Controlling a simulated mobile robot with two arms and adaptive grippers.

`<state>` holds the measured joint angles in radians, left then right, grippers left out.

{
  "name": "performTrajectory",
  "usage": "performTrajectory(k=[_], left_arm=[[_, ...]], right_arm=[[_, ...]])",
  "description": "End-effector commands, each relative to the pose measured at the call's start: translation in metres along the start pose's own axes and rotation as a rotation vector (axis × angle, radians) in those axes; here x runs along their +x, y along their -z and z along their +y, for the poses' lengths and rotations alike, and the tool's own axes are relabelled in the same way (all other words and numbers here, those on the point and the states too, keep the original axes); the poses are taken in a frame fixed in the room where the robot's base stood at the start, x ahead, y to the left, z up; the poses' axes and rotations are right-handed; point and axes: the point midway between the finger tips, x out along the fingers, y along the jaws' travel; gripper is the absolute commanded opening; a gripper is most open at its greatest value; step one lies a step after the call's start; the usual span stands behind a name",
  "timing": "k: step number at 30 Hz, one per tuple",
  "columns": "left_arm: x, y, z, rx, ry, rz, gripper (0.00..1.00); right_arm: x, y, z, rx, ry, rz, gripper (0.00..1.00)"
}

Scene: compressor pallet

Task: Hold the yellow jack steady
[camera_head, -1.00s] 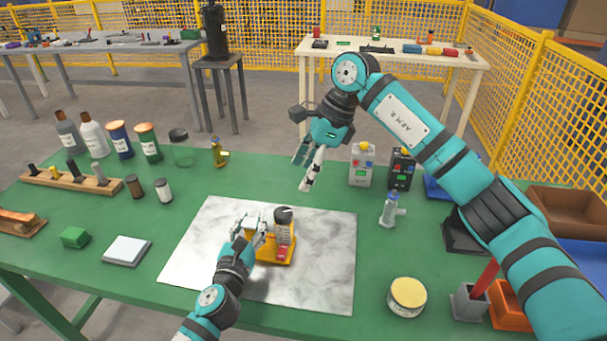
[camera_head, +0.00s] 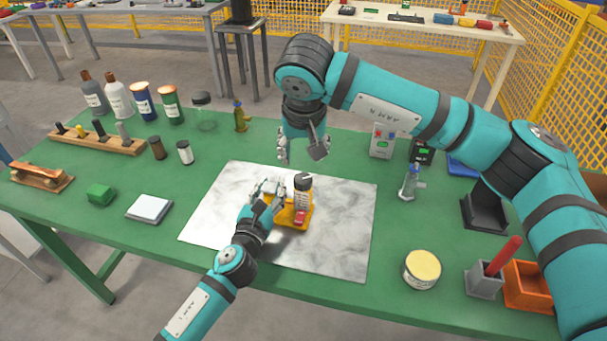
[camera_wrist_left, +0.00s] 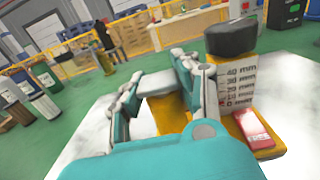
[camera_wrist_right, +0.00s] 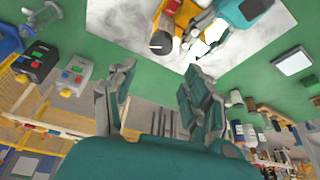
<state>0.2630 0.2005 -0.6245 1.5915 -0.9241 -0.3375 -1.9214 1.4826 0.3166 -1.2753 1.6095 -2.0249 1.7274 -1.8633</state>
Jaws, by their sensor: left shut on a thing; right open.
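The yellow jack (camera_head: 299,222) stands on the marble-patterned plate (camera_head: 345,245). It has a yellow base, a scaled column with a black cap, and a red block on the base. My left gripper (camera_head: 266,190) is shut on the jack from its left side, its fingers against the part beside the column; the exact contact is partly hidden. The left wrist view shows the scaled column (camera_wrist_left: 236,82) close beside the fingers. My right gripper (camera_head: 301,158) is open and empty, above the table behind the jack. In the right wrist view the jack (camera_wrist_right: 172,18) shows beyond its fingers.
A round tin (camera_head: 422,270) and a grey holder with a red handle (camera_head: 487,281) stand at the right. A white box (camera_head: 383,143) and a small clear bottle (camera_head: 410,183) stand behind the plate's right side. Bottles (camera_head: 143,101) line the back left. The plate's right half is bare.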

Motion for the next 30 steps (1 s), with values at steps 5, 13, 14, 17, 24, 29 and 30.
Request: performTrajectory(k=[5,13,14,17,24,29,30], left_arm=[[-0.002,0.011,0.002,0.000,-0.006,0.019,0.00],[-0.002,0.011,0.002,0.001,-0.006,0.019,0.00],[-0.002,0.011,0.002,0.001,-0.006,0.019,0.00],[-0.002,0.011,0.002,0.001,-0.006,0.019,0.00],[-0.002,0.011,0.002,0.001,-0.006,0.019,0.00],[-0.002,0.011,0.002,0.001,-0.006,0.019,0.00],[-0.002,0.011,0.002,0.001,-0.006,0.019,0.00]], right_arm=[[0.017,-0.003,0.000,-0.037,-0.007,0.004,0.51],[0.071,-0.003,-0.001,-0.034,-0.005,0.002,0.51],[0.076,-0.002,-0.001,-0.034,-0.005,0.003,0.51],[0.094,-0.002,0.000,-0.032,-0.005,0.004,0.51],[0.117,-0.001,-0.001,-0.033,-0.004,0.005,0.51],[0.120,-0.001,0.000,-0.033,-0.004,0.007,0.51],[0.120,-0.001,0.000,-0.033,-0.004,0.007,0.51]])
